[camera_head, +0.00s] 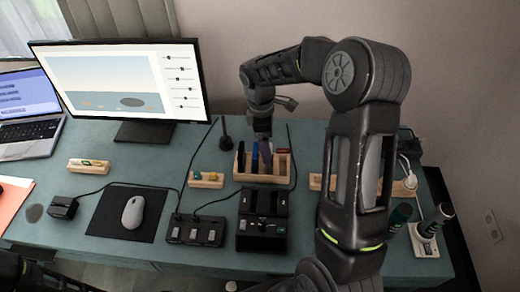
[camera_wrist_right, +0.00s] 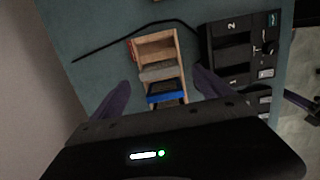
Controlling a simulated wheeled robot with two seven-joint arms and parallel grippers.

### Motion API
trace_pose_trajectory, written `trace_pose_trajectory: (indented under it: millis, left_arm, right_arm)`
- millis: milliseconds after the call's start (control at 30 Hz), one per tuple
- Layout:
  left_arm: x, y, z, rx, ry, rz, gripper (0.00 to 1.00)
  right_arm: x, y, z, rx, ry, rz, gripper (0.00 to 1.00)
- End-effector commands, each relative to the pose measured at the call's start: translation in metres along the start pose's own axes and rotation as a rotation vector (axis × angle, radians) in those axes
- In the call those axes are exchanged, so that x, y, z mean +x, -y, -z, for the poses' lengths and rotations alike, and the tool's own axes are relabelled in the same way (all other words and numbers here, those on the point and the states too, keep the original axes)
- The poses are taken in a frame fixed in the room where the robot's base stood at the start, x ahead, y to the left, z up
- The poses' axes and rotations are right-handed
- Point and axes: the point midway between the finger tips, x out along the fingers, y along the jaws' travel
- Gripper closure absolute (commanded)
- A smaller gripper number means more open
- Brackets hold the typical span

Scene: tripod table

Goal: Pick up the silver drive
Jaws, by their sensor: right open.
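The silver drive (camera_wrist_right: 160,72) stands in a slot of the wooden rack (camera_wrist_right: 172,40) in the right wrist view, just beyond a blue drive (camera_wrist_right: 166,97). My right gripper (camera_wrist_right: 161,91) is open and empty, with one finger on each side of the rack. In the head view my right gripper (camera_head: 264,143) is above the rack (camera_head: 262,178), close to the blue drive (camera_head: 254,158). A black drive (camera_head: 240,159) stands at the rack's left. The silver drive is not clearly visible there, where the gripper covers part of the rack. My left gripper is not in view.
A black dock (camera_head: 262,234) stands in front of the rack, with a smaller black hub (camera_head: 196,231) beside it. A small wooden holder (camera_head: 206,181) is left of the rack. Cables run along both sides. A monitor (camera_head: 125,80) stands at the back left.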

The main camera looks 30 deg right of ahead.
Motion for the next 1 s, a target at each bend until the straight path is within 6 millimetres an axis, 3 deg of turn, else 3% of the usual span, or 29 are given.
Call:
trace_pose_trajectory:
  millis: [267, 567, 1000]
  left_arm:
    - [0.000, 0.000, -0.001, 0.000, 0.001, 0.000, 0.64]
    - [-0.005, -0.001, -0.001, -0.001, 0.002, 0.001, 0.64]
    - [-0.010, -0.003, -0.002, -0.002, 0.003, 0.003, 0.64]
  right_arm:
    - [0.000, 0.000, 0.000, 0.000, 0.000, 0.000, 0.11]
    - [0.025, 0.000, 0.000, 0.002, 0.001, 0.003, 0.11]
    - [0.035, -0.001, 0.000, 0.000, 0.002, 0.003, 0.11]
